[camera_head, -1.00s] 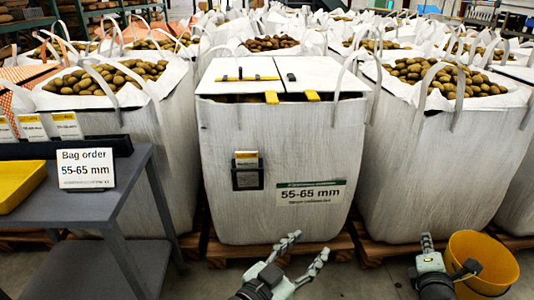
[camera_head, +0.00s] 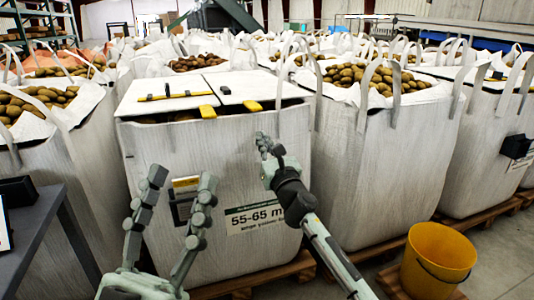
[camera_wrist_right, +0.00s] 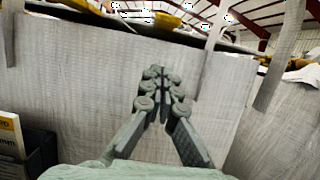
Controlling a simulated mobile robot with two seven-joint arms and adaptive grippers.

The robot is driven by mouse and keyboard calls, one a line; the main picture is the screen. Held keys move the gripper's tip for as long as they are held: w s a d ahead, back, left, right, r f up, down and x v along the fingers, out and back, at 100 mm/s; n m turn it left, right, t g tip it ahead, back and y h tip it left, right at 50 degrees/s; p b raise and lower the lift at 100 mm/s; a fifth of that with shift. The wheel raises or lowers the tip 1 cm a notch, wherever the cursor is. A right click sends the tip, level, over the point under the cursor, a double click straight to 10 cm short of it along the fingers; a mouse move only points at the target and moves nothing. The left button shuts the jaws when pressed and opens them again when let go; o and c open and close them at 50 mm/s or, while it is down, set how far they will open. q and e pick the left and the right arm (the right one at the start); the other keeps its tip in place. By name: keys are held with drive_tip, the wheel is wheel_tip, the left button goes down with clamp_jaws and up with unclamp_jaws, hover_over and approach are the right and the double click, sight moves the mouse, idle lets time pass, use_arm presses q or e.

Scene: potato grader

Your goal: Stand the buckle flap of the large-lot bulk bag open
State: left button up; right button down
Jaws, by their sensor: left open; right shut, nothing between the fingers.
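The white bulk bag (camera_head: 255,155) labelled 55-65 mm stands in front of me. Two white flap panels, left (camera_head: 150,105) and right (camera_head: 258,83), lie flat across its top. Yellow tabs, one left (camera_head: 207,112) and one right (camera_head: 253,106), sit at their front edges. My right gripper (camera_head: 263,141) is shut and empty before the bag's upper front, below the right tab; the right wrist view shows its fingers (camera_wrist_right: 160,75) together below the rim. I cannot tell whether it touches the cloth. My left gripper (camera_head: 181,182) is open and empty before the bag's left front, partly hiding the pouch.
Potato-filled bags stand on both sides, the right one (camera_head: 385,155) close by. Their loop straps rise near the flaps. A yellow bucket (camera_head: 438,262) stands at the lower right. A grey table (camera_head: 40,235) is at the left edge.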

drive_tip(key=w+r, duration=0.1)
drive_tip(key=w+a+r, duration=0.1)
drive_tip(key=shift+w, duration=0.4)
drive_tip(key=shift+s+d+r+p, duration=0.1)
drive_tip(key=shift+r+p, duration=0.55)
drive_tip(key=shift+r, duration=0.3)
use_arm(q)
drive_tip(key=shift+w+d+f+g+y, duration=0.25)
drive_tip(key=shift+w+f+g, duration=0.1)
drive_tip(key=shift+f+g, duration=0.2)
drive_tip(key=shift+w+d+f+g+y, duration=0.2)
drive_tip(key=shift+w+f+g, duration=0.15)
drive_tip(key=shift+f+g, duration=0.15)
use_arm(e)
drive_tip(key=shift+r, duration=0.35)
